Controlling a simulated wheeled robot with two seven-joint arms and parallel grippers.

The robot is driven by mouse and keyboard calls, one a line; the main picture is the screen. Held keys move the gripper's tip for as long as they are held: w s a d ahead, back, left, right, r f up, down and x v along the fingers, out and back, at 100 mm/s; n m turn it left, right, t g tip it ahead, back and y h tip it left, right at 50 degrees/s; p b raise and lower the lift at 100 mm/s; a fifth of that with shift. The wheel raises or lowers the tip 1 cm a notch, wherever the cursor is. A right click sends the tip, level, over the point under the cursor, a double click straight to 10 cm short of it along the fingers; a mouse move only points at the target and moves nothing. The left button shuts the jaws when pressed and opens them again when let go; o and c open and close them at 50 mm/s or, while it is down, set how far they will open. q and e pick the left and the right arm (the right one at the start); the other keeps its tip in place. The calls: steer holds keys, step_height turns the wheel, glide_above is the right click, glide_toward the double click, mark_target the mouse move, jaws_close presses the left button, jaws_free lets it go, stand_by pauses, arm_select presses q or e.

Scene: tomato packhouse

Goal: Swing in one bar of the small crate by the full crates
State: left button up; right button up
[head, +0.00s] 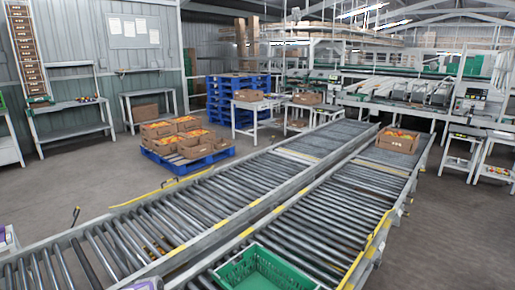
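A green crate (232,268) with slotted walls sits on the near roller conveyor at the bottom edge, partly cut off. It looks empty, and I cannot make out how its bars stand. Several cardboard boxes filled with red and yellow tomatoes (187,143) stand on a blue pallet (200,163) on the floor, left of centre. I cannot tell a small crate with bars among them. Another filled box (397,141) sits at the far end of the right conveyor.
Two roller conveyors (128,240) run from the lower left to the middle right, with yellow-edged rails. Stacked blue pallets (228,95), a white table (258,104) and workbenches (70,115) stand behind. The grey floor (75,185) at left is clear.

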stand_by(0.6)
arm_select(q)
steer(key=shift+r+p, duration=0.3)
steer(key=shift+r, duration=0.3)
steer(key=shift+s+d+r, duration=0.1)
steer(key=shift+d+r, duration=0.05)
steer(key=shift+r, duration=0.1)
steer(key=shift+s+r+p, duration=0.1)
steer(key=shift+r+p, duration=0.1)
steer(key=shift+p, duration=0.15)
steer(key=shift+s+d+r, duration=0.1)
steer(key=shift+d+r, duration=0.1)
steer(key=shift+r, duration=0.05)
stand_by(0.5)
